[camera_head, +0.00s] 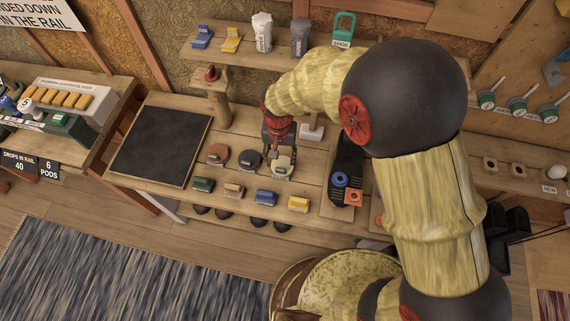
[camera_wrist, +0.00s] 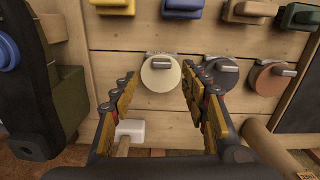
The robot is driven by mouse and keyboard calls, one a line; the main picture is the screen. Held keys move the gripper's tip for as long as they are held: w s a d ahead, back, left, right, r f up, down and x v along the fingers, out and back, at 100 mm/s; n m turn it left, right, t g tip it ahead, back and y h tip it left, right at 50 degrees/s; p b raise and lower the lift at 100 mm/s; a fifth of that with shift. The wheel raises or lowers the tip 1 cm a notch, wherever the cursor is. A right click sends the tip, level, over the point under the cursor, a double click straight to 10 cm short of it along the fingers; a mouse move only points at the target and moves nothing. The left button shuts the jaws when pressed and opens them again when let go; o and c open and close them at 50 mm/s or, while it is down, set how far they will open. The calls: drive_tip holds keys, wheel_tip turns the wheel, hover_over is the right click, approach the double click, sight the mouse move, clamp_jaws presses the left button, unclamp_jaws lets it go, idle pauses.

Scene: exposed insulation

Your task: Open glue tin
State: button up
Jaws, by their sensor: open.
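Three round lidded tins stand in a row on the wooden bench: a cream one (camera_head: 284,168), a dark grey one (camera_head: 250,160) and a brown one (camera_head: 217,153). I cannot read which is the glue tin. My gripper (camera_head: 279,148) points down over the cream tin. In the wrist view my open gripper (camera_wrist: 159,76) has one finger on each side of the cream tin (camera_wrist: 160,78), apparently apart from it. A grey metal piece lies across its lid.
Coloured blocks, green (camera_head: 203,185), tan (camera_head: 234,190), blue (camera_head: 265,197) and yellow (camera_head: 298,204), line the bench's front edge. A white-headed tool (camera_wrist: 130,130) lies close by my gripper. A black mat (camera_head: 160,146) is at left. A wooden post (camera_head: 220,105) stands behind.

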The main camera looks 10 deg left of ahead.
sight(280, 169)
drive_tip(key=shift+w+a+m, duration=0.1)
drive_tip(key=shift+w+m, duration=0.05)
drive_tip(key=shift+m, duration=0.35)
drive_tip(key=shift+f, duration=0.3)
wheel_tip(280, 169, down, 7)
drive_tip(key=shift+b, duration=1.15)
drive_tip(key=shift+c, duration=0.2)
drive_tip(key=c, duration=1.1)
clamp_jaws()
